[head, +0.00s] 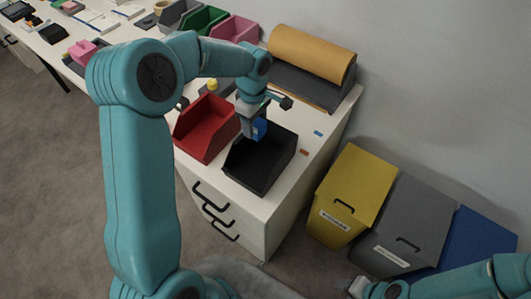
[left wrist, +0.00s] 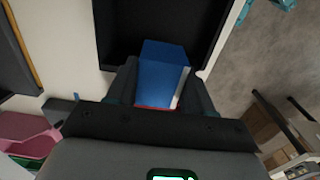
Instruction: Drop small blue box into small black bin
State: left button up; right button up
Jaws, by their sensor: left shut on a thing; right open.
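The small blue box (head: 260,127) is held in my left gripper (head: 254,126). In the left wrist view the blue box (left wrist: 163,76) sits between the two dark fingers of my left gripper (left wrist: 162,90), which are shut on it. The small black bin (head: 259,160) stands on the white cabinet top. The box is above the bin's back part, and the bin's dark inside (left wrist: 130,25) shows beyond the box in the left wrist view. My right gripper (head: 352,287) is at the bottom edge of the head view, partly out of sight, open and away from the bin.
A red bin (head: 207,128) stands left of the black bin. A brown paper roll (head: 310,55) lies behind. Yellow (head: 352,190), grey and blue floor bins stand at the right. Green and pink bins are farther back. Small blue and orange pieces lie on the cabinet top.

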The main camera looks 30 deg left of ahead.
pick_arm(q)
jog(key=shift+s+d+f+b, duration=0.2)
jog(key=shift+s+f+b, duration=0.05)
jog(key=shift+f+b, duration=0.2)
notch_tip(320, 180, down, 4)
jog(key=shift+a+f+b, duration=0.1)
jog(key=shift+f+b, duration=0.1)
jog(key=shift+b, duration=1.05)
jog(key=shift+f, duration=0.2)
jog(key=o, duration=1.1)
